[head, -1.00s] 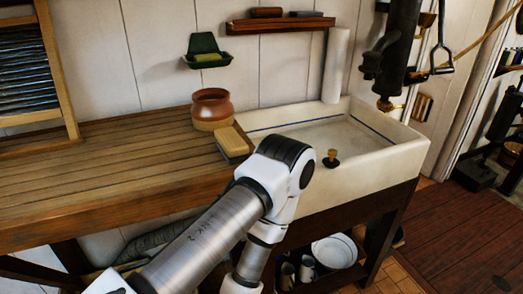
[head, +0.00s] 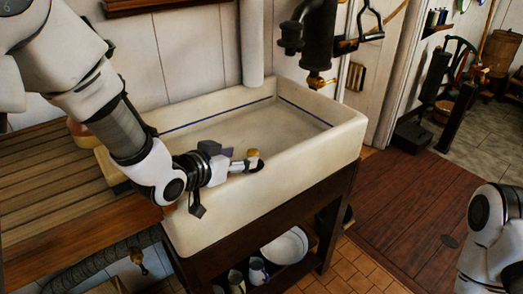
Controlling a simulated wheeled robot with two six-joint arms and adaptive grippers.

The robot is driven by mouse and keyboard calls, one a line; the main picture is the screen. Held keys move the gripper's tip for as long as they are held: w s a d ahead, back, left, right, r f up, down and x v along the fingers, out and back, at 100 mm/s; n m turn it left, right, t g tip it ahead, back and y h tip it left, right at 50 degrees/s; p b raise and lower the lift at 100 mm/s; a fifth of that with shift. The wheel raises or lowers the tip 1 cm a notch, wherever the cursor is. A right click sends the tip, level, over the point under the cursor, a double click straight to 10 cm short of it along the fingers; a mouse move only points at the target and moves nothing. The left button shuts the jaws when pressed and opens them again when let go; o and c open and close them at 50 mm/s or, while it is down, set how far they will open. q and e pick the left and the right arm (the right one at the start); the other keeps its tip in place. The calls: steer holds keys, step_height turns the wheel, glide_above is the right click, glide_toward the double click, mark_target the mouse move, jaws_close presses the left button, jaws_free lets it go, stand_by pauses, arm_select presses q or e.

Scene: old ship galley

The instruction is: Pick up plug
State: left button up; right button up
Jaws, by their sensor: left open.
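The plug (head: 254,155) has a tan knob on a dark base. It stands on the near rim of the white sink (head: 280,184) in the head view. My left gripper (head: 245,163) reaches over the sink from the left, its fingertips right at the plug. It is open, and I cannot tell whether the fingers touch the plug. The fingers partly cover the plug's left side. My right gripper is out of view; only part of my right arm shows at the lower right.
A wooden counter (head: 45,172) adjoins the sink on the left, with a brown pot (head: 76,128) partly behind my left arm. A dark pump (head: 318,38) hangs over the sink's far right. The basin looks empty.

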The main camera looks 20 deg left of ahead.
arm_select(q)
steer(key=shift+w+d+f, duration=0.15)
steer(key=shift+w+d, duration=0.05)
steer(key=shift+w, duration=0.3)
steer(key=shift+s+d, duration=0.45)
steer(key=shift+s, duration=0.05)
steer(key=shift+w+d+f+p, duration=0.3)
steer(key=shift+w+p, duration=0.1)
steer(key=shift+w, duration=0.05)
steer(key=x, duration=0.4)
steer(key=shift+a+f, duration=0.1)
steer(key=shift+a, duration=0.15)
steer(key=shift+s, duration=0.2)
steer(key=shift+s+r, duration=0.25)
steer(key=shift+r, duration=0.05)
steer(key=c, duration=0.4)
steer(key=shift+f, duration=0.1)
jaws_close()
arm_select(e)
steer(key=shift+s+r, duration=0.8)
